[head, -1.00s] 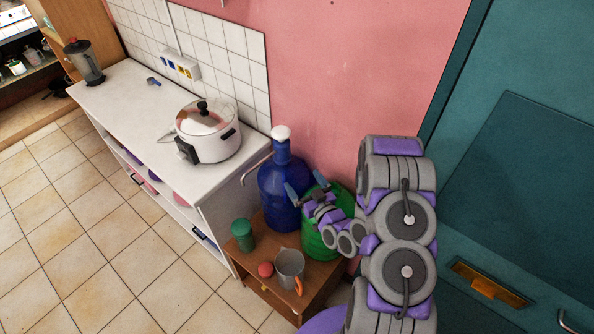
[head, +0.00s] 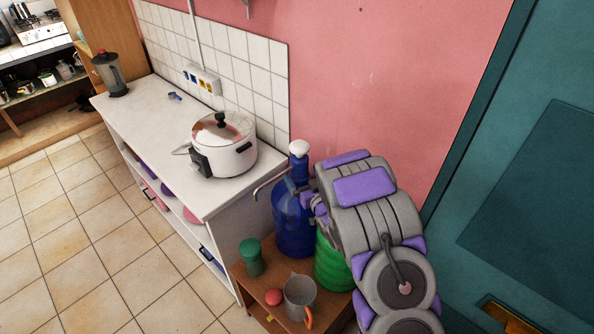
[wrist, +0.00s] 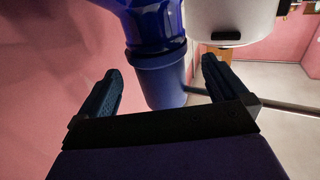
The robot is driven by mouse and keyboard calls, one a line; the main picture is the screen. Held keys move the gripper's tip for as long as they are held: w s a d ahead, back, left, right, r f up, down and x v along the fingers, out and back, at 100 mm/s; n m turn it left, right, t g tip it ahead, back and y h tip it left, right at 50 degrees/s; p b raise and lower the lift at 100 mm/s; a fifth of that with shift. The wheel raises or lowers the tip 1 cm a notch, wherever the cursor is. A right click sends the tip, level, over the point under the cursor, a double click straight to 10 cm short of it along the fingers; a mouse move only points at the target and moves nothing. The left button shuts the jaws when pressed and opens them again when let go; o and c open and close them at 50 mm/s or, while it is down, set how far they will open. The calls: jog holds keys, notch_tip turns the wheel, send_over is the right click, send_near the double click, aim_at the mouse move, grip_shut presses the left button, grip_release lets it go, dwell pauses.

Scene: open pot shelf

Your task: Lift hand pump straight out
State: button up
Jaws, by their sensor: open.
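The hand pump (head: 298,149) has a white top, a blue body and a thin metal spout pointing left. It stands upright in the neck of a large blue water bottle (head: 290,225). In the wrist view, which looks upside down, the blue pump body (wrist: 160,82) lies between the two dark fingers of my gripper (wrist: 162,66). The fingers are open, one on each side, with gaps to the pump. The bottle's shoulder (wrist: 145,10) is at the top there. In the head view my arm hides most of my gripper.
A wooden stand (head: 257,284) bears the bottle, a green bottle (head: 333,262), a green tumbler (head: 251,258), a red ball (head: 273,297) and a grey mug (head: 299,297). Left is a white counter (head: 150,130) with a rice cooker (head: 223,146). The pink wall is close behind.

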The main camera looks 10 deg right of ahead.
jog(key=shift+b+x, duration=0.45)
jog(key=shift+x, duration=2.1)
jog(key=c, duration=1.3)
jog(key=shift+r+p, duration=0.2)
jog(key=shift+p, duration=0.85)
jog(key=p, duration=0.3)
